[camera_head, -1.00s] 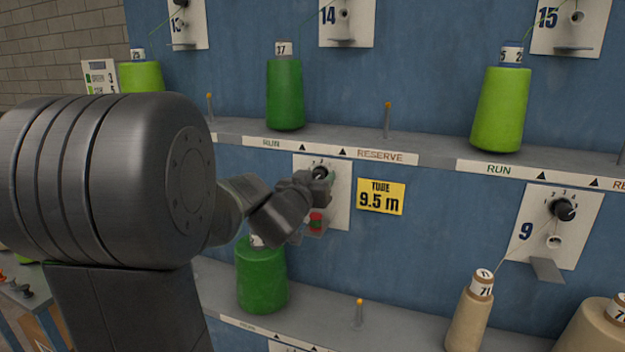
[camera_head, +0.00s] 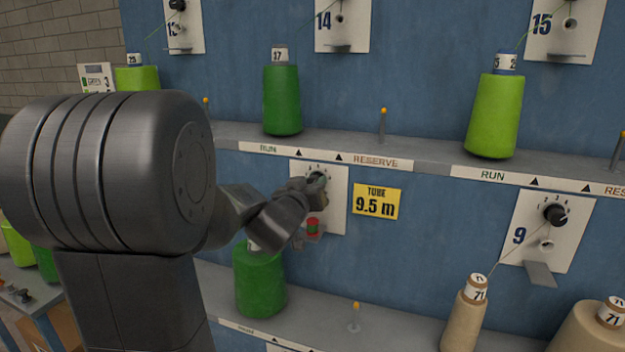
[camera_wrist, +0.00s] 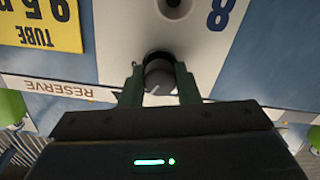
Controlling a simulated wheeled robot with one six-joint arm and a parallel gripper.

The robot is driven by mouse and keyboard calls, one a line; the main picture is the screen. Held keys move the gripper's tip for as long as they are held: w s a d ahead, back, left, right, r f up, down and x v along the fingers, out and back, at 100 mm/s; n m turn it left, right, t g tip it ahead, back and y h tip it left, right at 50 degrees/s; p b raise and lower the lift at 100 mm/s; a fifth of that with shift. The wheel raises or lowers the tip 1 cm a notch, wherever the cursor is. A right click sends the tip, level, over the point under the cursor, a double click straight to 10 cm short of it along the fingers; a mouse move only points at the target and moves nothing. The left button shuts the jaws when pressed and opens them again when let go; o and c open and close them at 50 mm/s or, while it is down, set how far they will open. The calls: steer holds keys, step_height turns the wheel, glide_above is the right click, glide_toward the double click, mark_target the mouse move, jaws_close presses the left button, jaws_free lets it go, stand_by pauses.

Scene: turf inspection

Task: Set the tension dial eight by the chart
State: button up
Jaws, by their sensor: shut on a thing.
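The plate marked 8 (camera_head: 334,205) is a white panel on the blue wall in the head view, partly hidden by my arm. Its dial (camera_wrist: 158,76) is a dark round knob with a light pointer line, seen in the wrist view. My gripper (camera_wrist: 160,88) has one finger on each side of the knob and is shut on it. In the head view my gripper (camera_head: 316,192) covers most of the dial, so its setting cannot be read. A white chart card (camera_head: 97,76) with a green row stands at the far left, partly hidden and too small to read fully.
A yellow tag (camera_head: 377,202) reading TUBE 9.5 m is right of the plate. A green cone (camera_head: 260,280) stands below. Dial nine (camera_head: 555,214) is at right. A shelf (camera_head: 400,150) runs above.

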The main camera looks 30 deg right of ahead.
steer(key=n+p, duration=0.2)
steer(key=n, duration=0.1)
steer(key=shift+r+p, duration=0.15)
steer(key=shift+p, duration=0.2)
steer(key=shift+n+p, duration=0.85)
steer(key=shift+n, duration=0.55)
steer(key=shift+f, duration=0.2)
steer(key=o, duration=1)
steer(key=b+v, duration=0.1)
steer(key=v, duration=1.2)
steer(key=shift+s+a+r, duration=0.1)
steer(key=shift+s+a, duration=0.1)
steer(key=shift+a, duration=0.15)
